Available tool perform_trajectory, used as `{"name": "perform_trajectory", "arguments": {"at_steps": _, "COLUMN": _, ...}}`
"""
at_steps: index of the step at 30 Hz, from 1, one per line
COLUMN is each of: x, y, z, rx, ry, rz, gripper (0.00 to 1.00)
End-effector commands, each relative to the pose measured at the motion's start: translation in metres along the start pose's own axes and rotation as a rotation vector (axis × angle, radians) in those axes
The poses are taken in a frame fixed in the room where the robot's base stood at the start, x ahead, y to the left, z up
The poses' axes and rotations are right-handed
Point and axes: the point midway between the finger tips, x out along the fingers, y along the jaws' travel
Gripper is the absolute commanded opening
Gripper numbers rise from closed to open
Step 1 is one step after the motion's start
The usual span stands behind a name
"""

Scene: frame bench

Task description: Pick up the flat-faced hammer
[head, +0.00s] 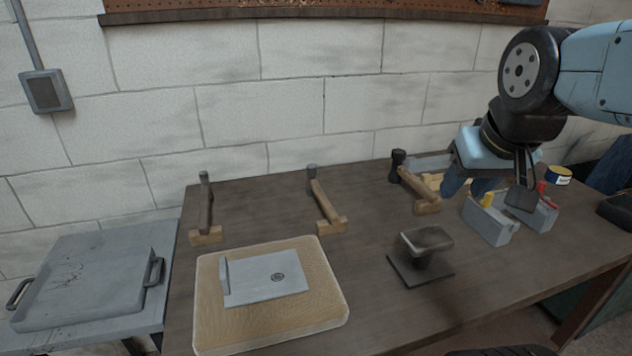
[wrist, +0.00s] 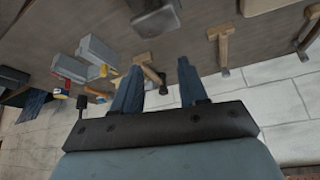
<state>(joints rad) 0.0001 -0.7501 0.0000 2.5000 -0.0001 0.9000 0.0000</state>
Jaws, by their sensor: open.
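Three hammers lie on wooden rests along the back of the bench: a left one (head: 206,207), a middle one (head: 322,199) and a right one (head: 414,184). The right one has the bulkiest dark head; the head faces are too small to tell which is flat. My gripper (head: 468,184) is open and empty above the bench, just right of the right hammer. In the wrist view my gripper (wrist: 161,66) has its fingers spread, with the right hammer (wrist: 152,74) beyond them, near the left finger. The middle hammer (wrist: 223,48) appears further right there.
Grey blocks with yellow and red parts (head: 488,220) stand right of the hammers, near a round tin (head: 558,175). A small dark stand (head: 424,262) is in front. The wall rises close behind the bench.

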Motion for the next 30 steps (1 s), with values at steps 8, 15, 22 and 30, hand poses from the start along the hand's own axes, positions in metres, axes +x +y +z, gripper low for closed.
{"name": "perform_trajectory", "arguments": {"at_steps": 8, "x": 0.003, "y": -0.003, "z": -0.009, "rx": -0.008, "ry": -0.005, "rz": -0.003, "gripper": 0.55}}
{"name": "perform_trajectory", "arguments": {"at_steps": 15, "x": 0.028, "y": -0.033, "z": -0.058, "rx": -0.049, "ry": -0.026, "rz": -0.019, "gripper": 0.55}}
{"name": "perform_trajectory", "arguments": {"at_steps": 22, "x": 0.067, "y": -0.064, "z": -0.110, "rx": -0.100, "ry": -0.046, "rz": -0.040, "gripper": 0.55}}
{"name": "perform_trajectory", "arguments": {"at_steps": 30, "x": 0.127, "y": -0.113, "z": -0.160, "rx": -0.162, "ry": -0.068, "rz": -0.068, "gripper": 0.55}}
